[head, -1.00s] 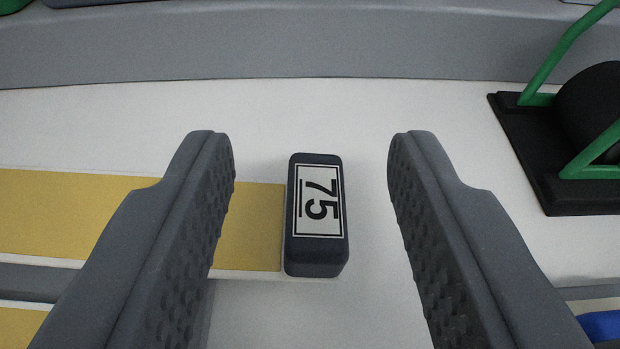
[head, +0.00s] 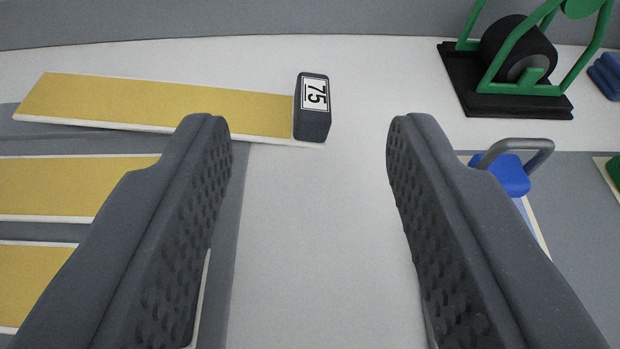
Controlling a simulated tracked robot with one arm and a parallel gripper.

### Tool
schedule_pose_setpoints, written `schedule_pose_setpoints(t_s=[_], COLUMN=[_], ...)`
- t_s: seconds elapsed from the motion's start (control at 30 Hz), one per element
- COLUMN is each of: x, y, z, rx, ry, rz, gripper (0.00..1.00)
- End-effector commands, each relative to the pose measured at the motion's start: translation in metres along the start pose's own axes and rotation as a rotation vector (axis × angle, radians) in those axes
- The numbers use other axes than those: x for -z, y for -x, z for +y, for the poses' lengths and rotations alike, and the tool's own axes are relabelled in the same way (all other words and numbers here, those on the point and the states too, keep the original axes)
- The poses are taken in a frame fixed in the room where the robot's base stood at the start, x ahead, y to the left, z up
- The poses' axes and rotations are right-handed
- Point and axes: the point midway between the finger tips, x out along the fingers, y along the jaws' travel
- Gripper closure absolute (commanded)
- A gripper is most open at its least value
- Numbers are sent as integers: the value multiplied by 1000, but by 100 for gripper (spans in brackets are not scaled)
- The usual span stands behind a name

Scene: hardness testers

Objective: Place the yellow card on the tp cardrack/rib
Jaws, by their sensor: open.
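A long yellow card (head: 170,102) with a white edge lies at the upper left, slanting slightly down to the right. A dark block marked 75 (head: 313,125) sits at its right end. My gripper (head: 308,120) is open and empty. Its fingertips point at the far side, with the card's block ahead of and between them in the picture, clear of both fingers. Two more yellow strips (head: 70,188) lie at the left on a grey surface, partly hidden by my left finger. I cannot tell which part is the card rack's rib.
A green frame with a black wheel (head: 518,50) stands on a black base at the upper right. A blue piece with a grey handle (head: 505,175) is beyond my right finger. A grey wall (head: 240,22) runs along the back. The white surface (head: 310,240) between the fingers is clear.

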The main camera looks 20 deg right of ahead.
Motion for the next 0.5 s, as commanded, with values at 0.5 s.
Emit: schedule_pose_setpoints(t_s=[0.5], x=[-1], y=[9], z=[-1], rx=[5], ry=[3], rz=[7], gripper=[59])
